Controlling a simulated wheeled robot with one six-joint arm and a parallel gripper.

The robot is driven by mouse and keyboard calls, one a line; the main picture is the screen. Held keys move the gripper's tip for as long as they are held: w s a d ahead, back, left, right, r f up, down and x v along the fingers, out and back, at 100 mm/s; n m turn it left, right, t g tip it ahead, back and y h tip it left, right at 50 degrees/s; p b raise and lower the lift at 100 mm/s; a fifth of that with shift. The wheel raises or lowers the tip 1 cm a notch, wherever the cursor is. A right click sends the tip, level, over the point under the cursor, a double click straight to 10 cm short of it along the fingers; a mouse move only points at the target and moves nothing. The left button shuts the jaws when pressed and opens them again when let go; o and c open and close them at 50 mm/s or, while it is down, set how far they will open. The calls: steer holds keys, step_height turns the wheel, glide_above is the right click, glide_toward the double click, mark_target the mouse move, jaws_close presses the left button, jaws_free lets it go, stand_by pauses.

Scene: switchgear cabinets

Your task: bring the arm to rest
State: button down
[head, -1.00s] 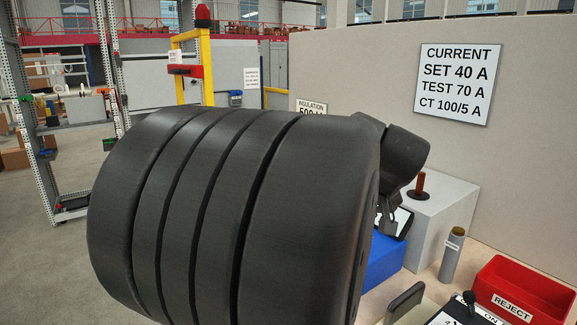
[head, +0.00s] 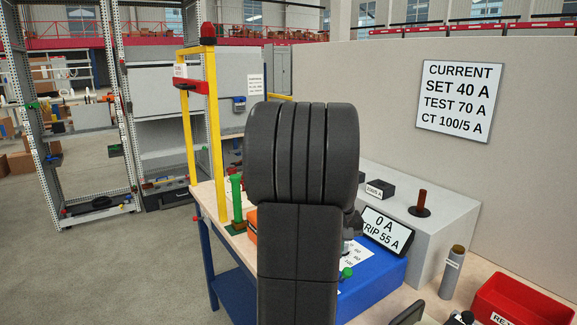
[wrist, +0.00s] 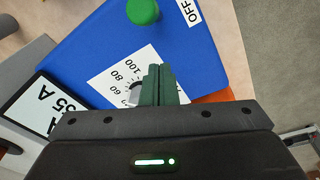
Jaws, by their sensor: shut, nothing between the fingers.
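My arm (head: 302,150) stands upright in the middle of the head view, its dark links hiding part of the bench behind it. My gripper (wrist: 159,78) shows in the wrist view with its two dark fingers together and nothing between them. It is over the blue box (wrist: 200,50), in front of the white dial plate (wrist: 120,72). The fingers partly cover the dial; I cannot tell whether they touch anything. In the head view the fingers are mostly hidden behind my arm.
The blue box (head: 375,287) has a green knob (head: 346,273) and a tilted display (head: 384,232) reading 0 A, TRIP 55 A. A grey block (head: 440,228) with a red-brown handle (head: 421,202), a grey cylinder (head: 452,272) and a red bin (head: 525,305) stand right. A yellow frame (head: 216,140) stands left.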

steer(key=shift+w+a+f+g+h, duration=0.2)
steer(key=shift+w+a+g+h, duration=0.05)
steer(key=shift+w+g+h, duration=0.1)
steer(key=shift+w+a+f+g+h+p, duration=0.25)
steer(key=shift+w+f, duration=0.2)
steer(key=shift+w, duration=0.15)
steer(key=shift+w+a+f+g+h+p, duration=0.1)
steer(key=shift+w+a+f+h, duration=0.15)
steer(key=shift+w+f, duration=0.3)
steer(key=r, duration=0.1)
steer(key=w+r, duration=0.1)
steer(key=r, duration=0.1)
steer(key=shift+a, duration=0.2)
steer(key=shift+r, duration=0.35)
steer(key=shift+s, duration=0.1)
